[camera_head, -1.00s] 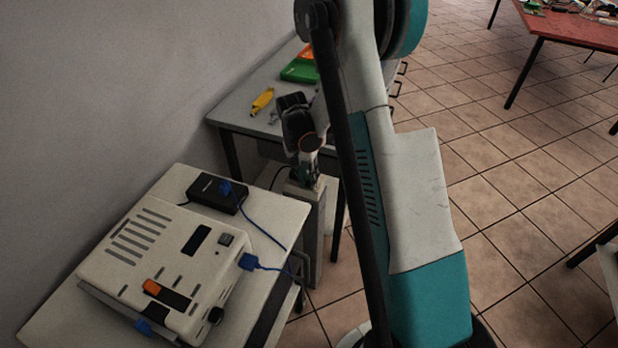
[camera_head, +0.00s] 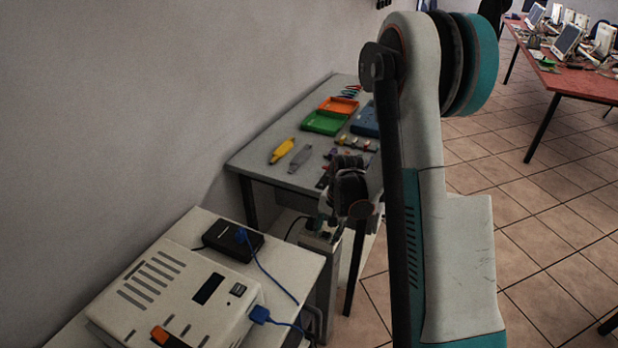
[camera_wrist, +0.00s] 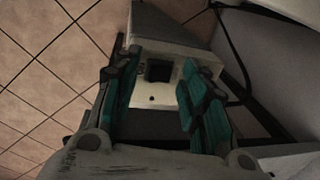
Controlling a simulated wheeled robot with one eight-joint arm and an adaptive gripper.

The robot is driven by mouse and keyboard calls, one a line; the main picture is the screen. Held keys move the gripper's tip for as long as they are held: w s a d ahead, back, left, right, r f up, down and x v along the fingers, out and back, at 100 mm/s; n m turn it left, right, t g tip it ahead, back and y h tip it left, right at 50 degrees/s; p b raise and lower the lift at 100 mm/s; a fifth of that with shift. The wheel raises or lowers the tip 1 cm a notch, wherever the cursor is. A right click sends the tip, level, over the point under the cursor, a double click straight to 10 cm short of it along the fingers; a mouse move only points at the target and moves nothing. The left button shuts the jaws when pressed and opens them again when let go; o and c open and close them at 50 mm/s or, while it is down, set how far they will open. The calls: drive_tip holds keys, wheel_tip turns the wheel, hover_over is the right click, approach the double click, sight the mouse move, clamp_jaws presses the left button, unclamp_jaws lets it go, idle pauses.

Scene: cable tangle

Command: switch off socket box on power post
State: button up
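The power post (camera_head: 323,272) is a pale upright column between the two tables in the head view. Its top carries the socket box, a pale box face (camera_wrist: 153,92) with a dark square recess or switch (camera_wrist: 158,71) and a small dark hole below it in the wrist view. I cannot tell the switch position. My gripper (camera_wrist: 157,84) has its teal fingers apart, one on either side of the box face, with nothing clearly held. In the head view my gripper (camera_head: 325,228) is pointed down close over the post top, and its fingertips are partly hidden.
A white table at the lower left bears a beige device (camera_head: 180,295) and a black adapter (camera_head: 232,241) with a blue cable (camera_head: 268,275). The grey table (camera_head: 262,165) behind the post holds green and orange trays (camera_head: 325,122) and tools.

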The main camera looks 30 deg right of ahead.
wheel_tip(320, 180, up, 14)
drive_tip(key=s+d+p, duration=0.1)
drive_tip(key=s+p, duration=0.1)
drive_tip(key=p, duration=0.3)
drive_tip(key=s+a+r+n+t+h, duration=0.1)
drive_tip(key=s+a+r+n, duration=0.1)
drive_tip(key=a+r, duration=0.3)
drive_tip(key=s+a+r+n+t+h, duration=0.1)
drive_tip(key=a+r+n, duration=0.3)
drive_tip(key=r, duration=0.5)
drive_tip(key=shift+s+a+r+p, duration=0.25)
drive_tip(key=shift+s+a+p, duration=0.25)
drive_tip(key=shift+a, duration=0.4)
